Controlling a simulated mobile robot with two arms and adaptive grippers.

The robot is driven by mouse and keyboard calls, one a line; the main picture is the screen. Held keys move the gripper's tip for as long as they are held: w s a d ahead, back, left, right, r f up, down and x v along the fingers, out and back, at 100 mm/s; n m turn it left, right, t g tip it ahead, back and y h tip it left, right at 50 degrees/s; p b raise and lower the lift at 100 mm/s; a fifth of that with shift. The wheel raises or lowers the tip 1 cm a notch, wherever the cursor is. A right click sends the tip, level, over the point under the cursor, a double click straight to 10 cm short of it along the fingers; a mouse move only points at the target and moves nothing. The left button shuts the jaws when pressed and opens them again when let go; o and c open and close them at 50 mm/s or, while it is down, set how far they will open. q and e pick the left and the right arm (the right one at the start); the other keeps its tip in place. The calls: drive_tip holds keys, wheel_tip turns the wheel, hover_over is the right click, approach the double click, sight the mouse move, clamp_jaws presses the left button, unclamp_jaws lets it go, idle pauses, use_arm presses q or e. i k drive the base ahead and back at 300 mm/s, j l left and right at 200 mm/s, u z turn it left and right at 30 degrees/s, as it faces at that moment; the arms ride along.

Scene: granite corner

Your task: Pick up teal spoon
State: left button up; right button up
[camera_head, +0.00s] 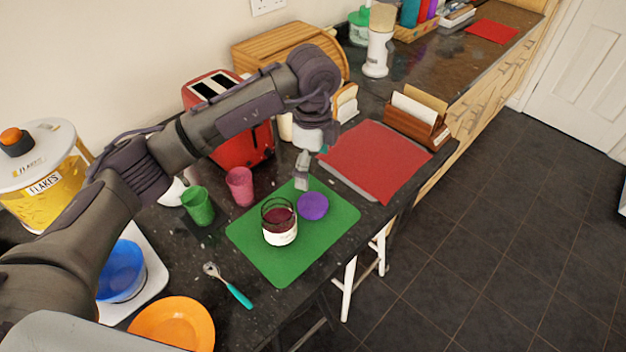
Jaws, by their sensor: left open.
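The teal spoon (238,293) lies on the dark granite counter in front of the green mat's left corner. Its teal handle points toward the counter's front edge and its metal bowl points back left. My left arm comes in from the left and reaches over the counter. My left gripper (302,176) points down above the far part of the green mat (283,265). It is open, with nothing seen in it, and well apart from the spoon. My right gripper is not in view.
A jar (280,226) and a purple bowl (313,206) stand on the mat. Green (198,206) and pink (240,187) cups stand behind. An orange plate (173,325) and a blue bowl (122,272) are left of the spoon. A red mat (374,160) lies right.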

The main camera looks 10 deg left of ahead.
sight(210, 269)
drive_tip(key=k+l, duration=0.15)
drive_tip(key=l, duration=0.2)
drive_tip(key=k+l, duration=0.15)
drive_tip(key=l, duration=0.2)
drive_tip(key=k+l, duration=0.15)
drive_tip(key=l, duration=0.2)
